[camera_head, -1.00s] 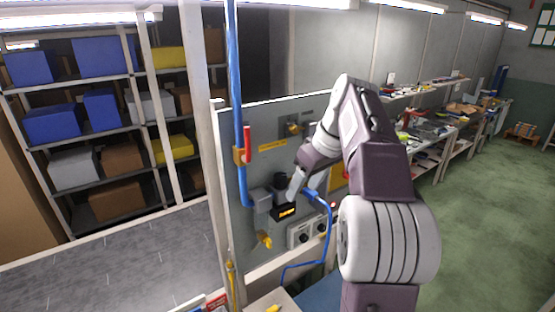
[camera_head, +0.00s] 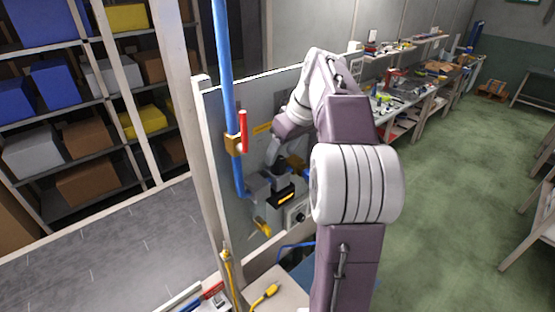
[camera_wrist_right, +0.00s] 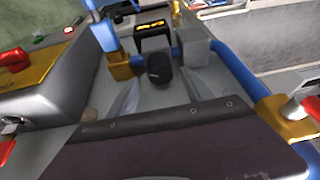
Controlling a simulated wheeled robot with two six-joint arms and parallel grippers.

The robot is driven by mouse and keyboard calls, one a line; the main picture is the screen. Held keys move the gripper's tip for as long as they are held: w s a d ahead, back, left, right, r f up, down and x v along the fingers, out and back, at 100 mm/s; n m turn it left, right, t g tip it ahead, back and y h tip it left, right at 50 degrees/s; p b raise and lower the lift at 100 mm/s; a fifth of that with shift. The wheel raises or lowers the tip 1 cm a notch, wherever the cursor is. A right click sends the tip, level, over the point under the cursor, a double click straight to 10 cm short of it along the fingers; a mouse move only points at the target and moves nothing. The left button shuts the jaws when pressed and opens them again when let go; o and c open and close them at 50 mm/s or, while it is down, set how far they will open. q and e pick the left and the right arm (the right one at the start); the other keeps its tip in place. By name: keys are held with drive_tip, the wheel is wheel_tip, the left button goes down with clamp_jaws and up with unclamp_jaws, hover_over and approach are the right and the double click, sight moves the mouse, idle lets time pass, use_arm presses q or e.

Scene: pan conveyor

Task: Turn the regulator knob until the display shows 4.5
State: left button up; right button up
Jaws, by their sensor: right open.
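The regulator's black knob (camera_wrist_right: 159,68) shows in the right wrist view, beyond and centred between my open right gripper's fingers (camera_wrist_right: 160,94). I see no finger touching it, but the depth is hard to judge. The display (camera_wrist_right: 151,27) has lit orange digits, upside down and too small to read. In the head view the display (camera_head: 286,197) sits on the front of the regulator on the panel. My right gripper (camera_head: 276,163) is just above the regulator there, and my arm and hand largely hide the knob and fingertips. My left gripper is not in view.
A blue pipe (camera_head: 222,90) with a red-handled valve (camera_head: 243,131) runs down the panel's left side. A yellow valve (camera_head: 262,227) is below the regulator, and a grey box with dials (camera_head: 296,216) is beside it.

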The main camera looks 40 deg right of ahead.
sight(278, 160)
drive_tip(key=x, duration=0.3)
drive_tip(key=shift+w+r, duration=0.1)
drive_tip(key=shift+w, duration=0.05)
drive_tip(key=shift+f, duration=0.4)
clamp_jaws()
drive_tip(key=shift+m, duration=0.3)
drive_tip(key=m+h, duration=0.1)
drive_tip(key=m, duration=0.1)
drive_tip(key=shift+a+m, duration=0.1)
drive_tip(key=shift+m, duration=0.3)
drive_tip(key=shift+m+h, duration=0.9)
drive_tip(key=shift+m, duration=1)
